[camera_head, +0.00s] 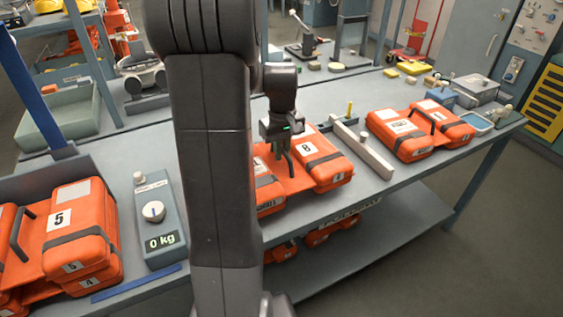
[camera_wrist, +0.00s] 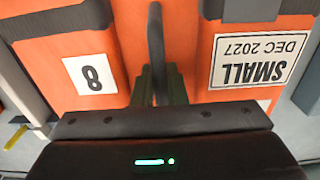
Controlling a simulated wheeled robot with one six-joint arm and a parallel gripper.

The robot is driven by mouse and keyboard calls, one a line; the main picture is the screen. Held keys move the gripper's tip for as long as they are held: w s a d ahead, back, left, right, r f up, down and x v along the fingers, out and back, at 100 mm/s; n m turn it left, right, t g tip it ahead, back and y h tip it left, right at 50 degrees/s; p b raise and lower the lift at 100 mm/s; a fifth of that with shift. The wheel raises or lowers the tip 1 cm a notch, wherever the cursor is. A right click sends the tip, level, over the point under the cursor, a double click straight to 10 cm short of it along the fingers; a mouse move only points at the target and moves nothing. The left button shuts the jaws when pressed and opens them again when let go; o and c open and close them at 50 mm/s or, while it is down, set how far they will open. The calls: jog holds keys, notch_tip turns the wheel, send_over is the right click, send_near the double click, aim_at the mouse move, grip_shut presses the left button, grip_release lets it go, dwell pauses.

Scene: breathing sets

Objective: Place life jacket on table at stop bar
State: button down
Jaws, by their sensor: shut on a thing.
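An orange life jacket with a number 8 label (camera_head: 325,168) is on or just above the grey table, partly hidden behind my arm. My gripper (camera_head: 284,148) is over its middle and shut on its black handle strap. In the wrist view the fingers (camera_wrist: 160,88) close around the strap, between the life jacket's 8 label (camera_wrist: 90,74) and its SMALL DEC 2027 label. A pale beige bar (camera_head: 362,149), which looks like the stop bar, lies just right of this jacket. I cannot tell whether they touch.
Another orange life jacket (camera_head: 418,131) lies right of the bar. Stacked orange jackets marked 5 (camera_head: 62,225) are at the left, beside a scale (camera_head: 158,218) reading 0 kg. A blue strip (camera_head: 136,283) lies at the front edge. Small tools and boxes stand at the back.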

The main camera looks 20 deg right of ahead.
aim_at(282, 164)
jog(key=shift+f, duration=1.9)
jog(key=shift+f, duration=0.1)
jog(key=c, duration=1.5)
grip_release()
jog(key=shift+o, duration=0.2)
notch_tip(282, 164, up, 12)
jog(key=shift+r, duration=0.1)
